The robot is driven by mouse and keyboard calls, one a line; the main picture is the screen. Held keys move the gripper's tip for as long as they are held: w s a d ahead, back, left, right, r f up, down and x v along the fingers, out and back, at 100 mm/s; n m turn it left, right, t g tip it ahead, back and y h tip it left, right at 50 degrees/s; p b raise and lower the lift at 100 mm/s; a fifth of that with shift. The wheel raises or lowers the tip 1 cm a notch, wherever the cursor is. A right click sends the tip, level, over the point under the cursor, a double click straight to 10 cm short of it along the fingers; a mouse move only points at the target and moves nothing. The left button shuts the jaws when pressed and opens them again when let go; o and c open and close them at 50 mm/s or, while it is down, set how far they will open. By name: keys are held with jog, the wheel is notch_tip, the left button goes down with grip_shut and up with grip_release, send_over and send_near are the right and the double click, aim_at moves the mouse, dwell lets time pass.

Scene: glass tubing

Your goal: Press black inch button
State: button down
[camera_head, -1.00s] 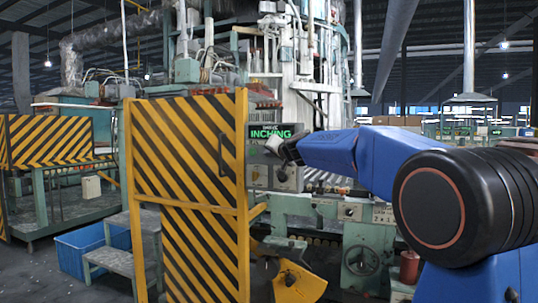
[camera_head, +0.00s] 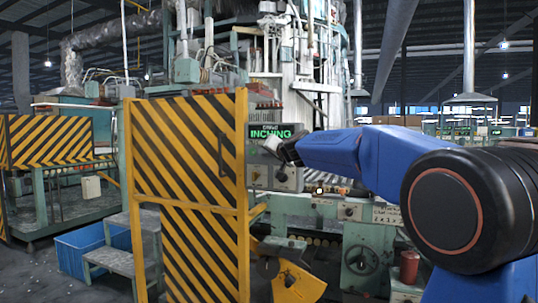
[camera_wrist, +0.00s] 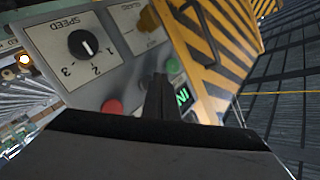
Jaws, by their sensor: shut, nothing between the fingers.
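The grey control panel (camera_wrist: 100,75) fills the upper left of the wrist view, tilted. It has a black SPEED knob (camera_wrist: 82,44), a red button (camera_wrist: 112,106) and a green button (camera_wrist: 174,65). My gripper (camera_wrist: 160,84) is shut and empty, its dark fingers in front of the panel between the red and green buttons. I cannot make out the black inch button; the fingers cover part of the panel. I cannot tell whether the fingertips touch it. In the head view, a display (camera_head: 270,132) reads INCHING in green, beside the end of my arm.
A yellow-and-black striped guard (camera_head: 190,160) stands left of the panel, and its stripes show close by in the wrist view. A blue crate (camera_head: 85,252) and grey steps (camera_head: 112,262) are at lower left. A machine bed (camera_head: 345,210) with a handwheel (camera_head: 361,259) runs below my arm.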

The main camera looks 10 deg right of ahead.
jog(key=shift+s+a, duration=0.75)
jog(key=shift+s, duration=0.3)
jog(key=shift+s+a, duration=0.75)
jog(key=shift+s, duration=0.25)
jog(key=s+d+f+n+g+h, duration=0.1)
jog(key=s+d+f+n+g, duration=0.1)
jog(key=s+f, duration=1.1)
jog(key=s+d+f+n+g, duration=0.1)
jog(key=s+f+g, duration=0.4)
jog(key=s+f, duration=0.8)
jog(key=s+d+f+n+g+h, duration=0.1)
jog(key=s+d+f+g, duration=0.3)
jog(key=s+f, duration=0.9)
jog(key=s+n, duration=0.1)
jog(key=s, duration=1.4)
jog(key=shift+n+h, duration=0.3)
jog(key=shift+d, duration=0.1)
